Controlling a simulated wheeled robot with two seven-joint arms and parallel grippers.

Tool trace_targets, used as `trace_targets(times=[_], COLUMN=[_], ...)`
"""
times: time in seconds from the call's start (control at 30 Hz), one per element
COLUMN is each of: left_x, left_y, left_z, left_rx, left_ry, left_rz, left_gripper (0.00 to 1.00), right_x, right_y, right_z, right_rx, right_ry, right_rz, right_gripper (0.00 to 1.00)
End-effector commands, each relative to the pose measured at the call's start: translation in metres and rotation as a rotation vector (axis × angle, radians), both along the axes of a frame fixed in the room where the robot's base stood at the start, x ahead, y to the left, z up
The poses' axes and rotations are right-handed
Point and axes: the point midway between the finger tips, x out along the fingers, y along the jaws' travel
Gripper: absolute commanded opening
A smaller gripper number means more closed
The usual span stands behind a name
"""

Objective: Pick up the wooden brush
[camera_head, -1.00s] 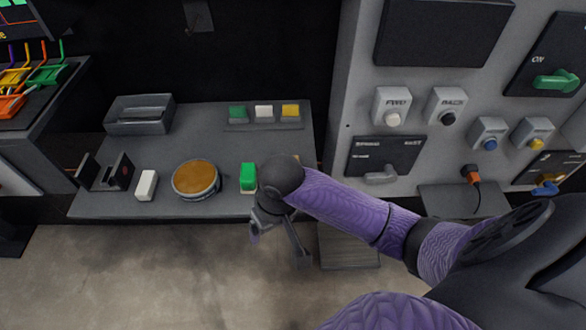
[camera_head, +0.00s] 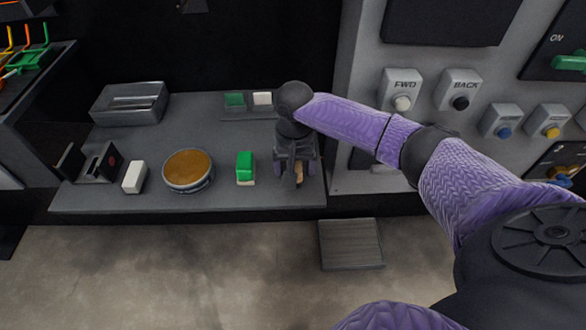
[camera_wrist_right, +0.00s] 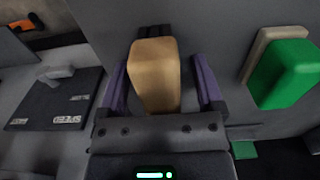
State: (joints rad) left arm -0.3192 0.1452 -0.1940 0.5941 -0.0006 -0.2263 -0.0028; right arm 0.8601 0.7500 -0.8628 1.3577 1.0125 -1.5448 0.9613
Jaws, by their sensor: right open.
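The wooden brush, a tan block with rounded edges, shows in the right wrist view (camera_wrist_right: 154,78) between my right gripper's fingers. In the head view only a small tan part of the brush (camera_head: 299,170) shows, at the right end of the grey shelf, mostly hidden by the gripper. My right gripper (camera_head: 297,180) is open, with one purple-sided finger on each side of the brush in the wrist view. I cannot tell whether either finger touches it. My left gripper is not in view.
A green block with a pale base (camera_head: 245,167) stands close left of the gripper. Further left are a round tin (camera_head: 188,170), a white block (camera_head: 134,177) and a black holder (camera_head: 98,165). A grey control panel (camera_head: 362,90) rises to the right.

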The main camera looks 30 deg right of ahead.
Motion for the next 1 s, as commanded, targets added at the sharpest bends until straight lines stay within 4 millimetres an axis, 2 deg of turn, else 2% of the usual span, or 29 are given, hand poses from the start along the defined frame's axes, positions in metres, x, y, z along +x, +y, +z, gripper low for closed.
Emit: trace_targets(times=[0.17, 0.5, 0.57, 0.87, 1.0], left_x=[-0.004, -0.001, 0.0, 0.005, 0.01], left_y=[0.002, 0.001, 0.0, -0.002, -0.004], left_z=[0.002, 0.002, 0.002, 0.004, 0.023], left_rx=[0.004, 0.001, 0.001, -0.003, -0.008], left_ry=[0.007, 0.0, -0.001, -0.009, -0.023], left_rz=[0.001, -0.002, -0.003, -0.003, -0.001], left_gripper=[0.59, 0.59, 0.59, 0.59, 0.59], right_x=[0.0, 0.0, 0.0, 0.0, 0.001], right_y=[0.0, 0.0, 0.0, 0.0, 0.001], right_z=[0.002, 0.002, 0.002, 0.007, 0.042], right_rx=[0.0, 0.001, 0.001, 0.001, 0.002], right_ry=[-0.002, -0.003, -0.003, -0.004, -0.008], right_rz=[0.001, 0.001, 0.001, 0.001, 0.001], right_gripper=[0.83, 0.11, 0.0, 0.0, 0.0])
